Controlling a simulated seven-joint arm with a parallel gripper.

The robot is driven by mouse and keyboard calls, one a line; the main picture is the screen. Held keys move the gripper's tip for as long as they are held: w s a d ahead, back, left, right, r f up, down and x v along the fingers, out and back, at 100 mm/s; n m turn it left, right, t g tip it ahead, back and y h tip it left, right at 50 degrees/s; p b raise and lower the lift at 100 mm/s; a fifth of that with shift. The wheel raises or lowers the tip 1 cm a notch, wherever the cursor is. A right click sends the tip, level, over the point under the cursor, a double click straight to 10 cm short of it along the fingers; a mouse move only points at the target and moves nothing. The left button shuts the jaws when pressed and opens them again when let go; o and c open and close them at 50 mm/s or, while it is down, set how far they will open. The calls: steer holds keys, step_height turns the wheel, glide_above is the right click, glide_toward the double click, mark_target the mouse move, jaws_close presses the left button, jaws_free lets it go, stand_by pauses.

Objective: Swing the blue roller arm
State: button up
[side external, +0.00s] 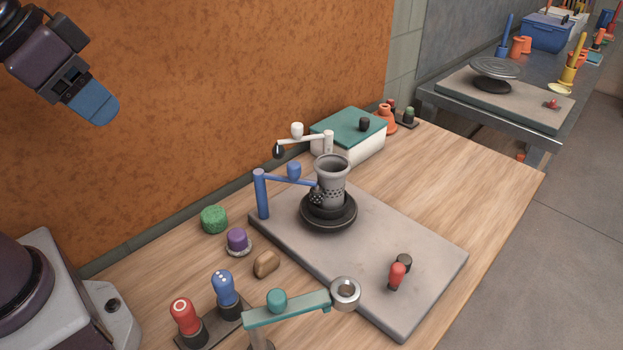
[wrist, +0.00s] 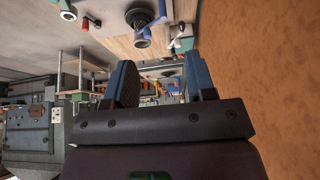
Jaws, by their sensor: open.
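The blue roller arm (side external: 288,180) stands at the left back edge of the grey board. Its upright post is at the left, and its bar reaches right to a dark dotted roller (side external: 317,197) beside the grey pot (side external: 331,180). A blue knob (side external: 293,171) sits on the bar. The pot stands upright on a black wheel (side external: 330,217); I cannot tell whether the roller touches it. My gripper (side external: 95,104) is high at the upper left, well away from the arm. The wrist view shows its fingers (wrist: 160,82) apart and empty, with part of the blue arm (wrist: 162,8) near the top.
A white roller arm (side external: 308,140) stands behind the pot, before a green-lidded white box (side external: 348,133). A teal arm (side external: 290,308) stands in front. Red (side external: 186,316) and blue (side external: 224,288) handled tools, a green sponge (side external: 214,219) and a red knob (side external: 397,275) are nearby.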

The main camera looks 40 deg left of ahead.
stand_by(0.3)
steer(key=m+g, duration=0.2)
steer(key=g, duration=0.7)
glide_toward(294, 164)
steer(key=shift+w+d+f+y, duration=0.3)
steer(key=shift+w+d+f, duration=0.25)
steer(key=shift+w+f, duration=0.25)
steer(key=shift+w+r, duration=0.2)
steer(key=shift+w, duration=0.2)
steer(key=shift+g, duration=0.5)
steer(key=x, duration=0.3)
steer(key=s+x, duration=0.1)
steer(key=x, duration=0.6)
steer(key=shift+s+a+r, duration=0.3)
steer(key=shift+a+r, duration=0.05)
steer(key=shift+r, duration=0.05)
